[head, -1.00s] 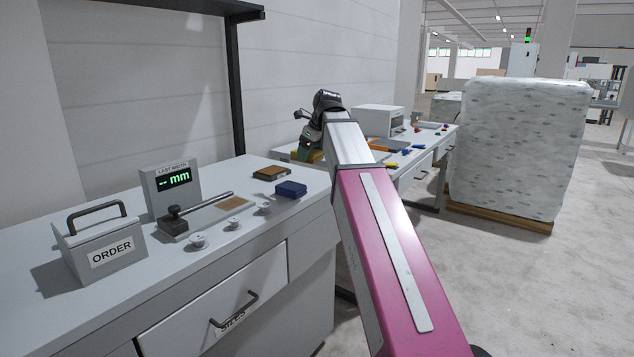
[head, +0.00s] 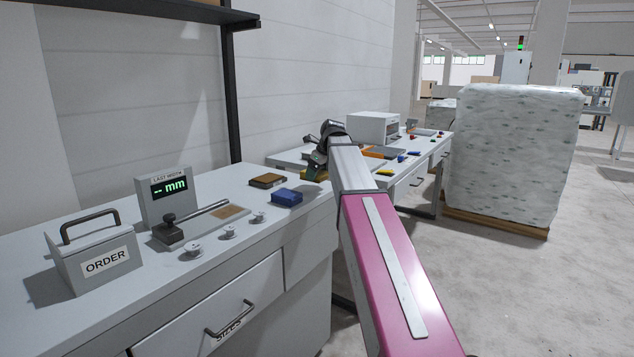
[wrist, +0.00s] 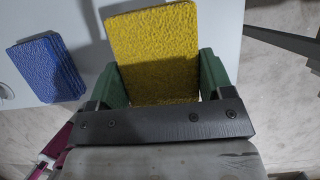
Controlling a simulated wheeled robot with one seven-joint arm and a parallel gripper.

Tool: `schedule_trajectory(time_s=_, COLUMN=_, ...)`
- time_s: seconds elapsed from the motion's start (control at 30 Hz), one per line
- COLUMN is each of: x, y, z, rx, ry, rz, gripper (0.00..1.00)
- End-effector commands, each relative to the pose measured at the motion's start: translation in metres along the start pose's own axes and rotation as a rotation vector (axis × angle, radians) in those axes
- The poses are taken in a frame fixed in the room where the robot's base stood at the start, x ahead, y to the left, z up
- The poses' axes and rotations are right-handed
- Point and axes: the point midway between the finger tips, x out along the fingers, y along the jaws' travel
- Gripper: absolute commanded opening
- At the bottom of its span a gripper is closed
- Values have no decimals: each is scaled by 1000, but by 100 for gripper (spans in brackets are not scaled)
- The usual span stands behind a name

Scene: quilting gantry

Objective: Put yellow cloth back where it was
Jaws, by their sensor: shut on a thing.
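The yellow cloth (wrist: 155,50) is a flat, textured yellow rectangle. My gripper (wrist: 165,80) is shut on it, with a green finger at each side edge in the wrist view. In the head view the gripper (head: 314,166) is over the right end of the near counter, and a bit of yellow shows under it. The blue cloth (head: 286,197) lies on the counter just left of the gripper, and also shows in the wrist view (wrist: 45,68). A brown cloth (head: 267,181) lies behind the blue one. Whether the yellow cloth touches the counter I cannot tell.
A farther bench (head: 410,178) holds small coloured items. A wrapped pallet (head: 510,155) stands at right.

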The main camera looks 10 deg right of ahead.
Motion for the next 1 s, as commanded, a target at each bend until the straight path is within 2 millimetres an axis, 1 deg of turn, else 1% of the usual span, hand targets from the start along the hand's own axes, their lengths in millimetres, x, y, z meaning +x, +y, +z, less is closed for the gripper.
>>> schedule_trajectory(time_s=0.1, x=16, y=1, z=-8, rx=0, ry=2, rz=2, gripper=55)
schedule_trajectory(time_s=0.2, x=26, y=1, z=-12, rx=0, ry=1, rz=1, gripper=55)
schedule_trajectory(time_s=0.6, x=32, y=1, z=-14, rx=0, ry=1, rz=1, gripper=55)
schedule_trajectory(time_s=0.63, x=32, y=1, z=-13, rx=0, ry=1, rz=1, gripper=80)
schedule_trajectory(time_s=0.7, x=31, y=1, z=-13, rx=0, ry=1, rz=1, gripper=99)
schedule_trajectory(time_s=1.0, x=30, y=1, z=-13, rx=0, ry=1, rz=0, gripper=99)
